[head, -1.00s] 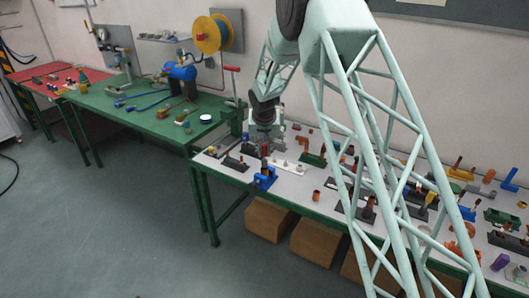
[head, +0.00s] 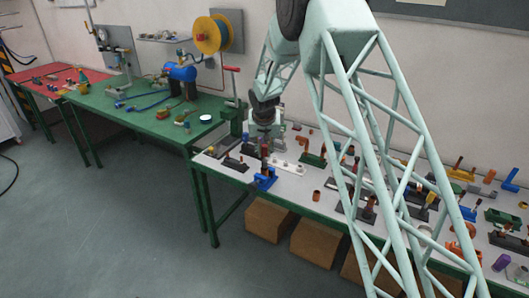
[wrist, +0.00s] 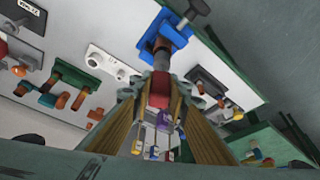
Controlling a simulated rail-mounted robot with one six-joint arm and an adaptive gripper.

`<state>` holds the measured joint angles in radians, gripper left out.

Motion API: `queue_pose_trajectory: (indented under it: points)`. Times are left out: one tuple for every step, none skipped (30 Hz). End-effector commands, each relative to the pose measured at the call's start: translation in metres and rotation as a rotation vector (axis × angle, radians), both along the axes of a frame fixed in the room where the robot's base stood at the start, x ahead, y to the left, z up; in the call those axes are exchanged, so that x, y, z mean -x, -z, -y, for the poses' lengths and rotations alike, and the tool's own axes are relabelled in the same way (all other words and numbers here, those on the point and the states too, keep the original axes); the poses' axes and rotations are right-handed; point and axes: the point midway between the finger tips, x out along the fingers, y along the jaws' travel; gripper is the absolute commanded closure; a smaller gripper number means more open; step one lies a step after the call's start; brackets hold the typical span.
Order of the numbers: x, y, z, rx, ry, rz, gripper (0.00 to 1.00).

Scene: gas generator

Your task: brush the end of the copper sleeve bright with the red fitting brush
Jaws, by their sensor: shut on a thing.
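My gripper (wrist: 160,112) is shut on the red fitting brush (wrist: 160,84), whose red body shows between the fingers in the wrist view. The blue vise (wrist: 168,28) stands just past the brush, and it also shows in the head view (head: 264,181) near the front edge of the light table. The brown copper sleeve (wrist: 162,56) stands in the vise and lines up with the brush in the wrist view. I cannot tell whether brush and sleeve touch. The brush's bristles and the sleeve's end are not clear.
A white block with studs (head: 288,167) and a green fixture (head: 312,158) stand right of the vise. A dark fixture (head: 235,163) stands to its left. A loose copper piece (head: 316,195) lies near the front edge. The green bench (head: 120,100) is further left.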

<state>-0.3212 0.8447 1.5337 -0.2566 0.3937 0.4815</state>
Motion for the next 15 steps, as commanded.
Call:
queue_pose_trajectory:
  points:
    - [0.0001, 0.0014, 0.0000, 0.000, 0.000, 0.000, 0.92]
    - [0.0001, 0.0020, 0.0000, 0.000, 0.000, 0.000, 0.92]
    - [0.0001, 0.0027, 0.0001, 0.000, 0.000, 0.000, 0.92]
    - [0.0000, 0.0034, 0.0001, 0.000, 0.000, 0.000, 0.92]
    - [0.0000, 0.0039, 0.0001, 0.000, 0.000, 0.000, 0.92]
    - [0.0000, 0.0047, 0.0001, 0.000, 0.000, 0.000, 0.92]
    - [0.0000, 0.0052, 0.0001, 0.000, 0.000, 0.000, 0.92]
    - [0.0001, 0.0058, 0.0001, 0.000, 0.000, 0.000, 0.92]
    - [0.0000, 0.0065, 0.0001, 0.000, 0.000, 0.000, 0.92]
    - [0.0001, 0.0071, 0.0000, 0.000, 0.000, 0.000, 0.92]
    - [0.0001, 0.0076, 0.0000, 0.000, 0.000, 0.000, 0.92]
    - [0.0000, 0.0082, 0.0000, 0.000, 0.000, 0.000, 0.92]
    - [0.0000, 0.0088, 0.0000, 0.000, 0.000, 0.000, 0.92]
    - [0.0000, 0.0093, 0.0000, 0.000, 0.000, 0.000, 0.92]
    - [0.0000, 0.0101, 0.0000, 0.000, 0.000, 0.000, 0.92]
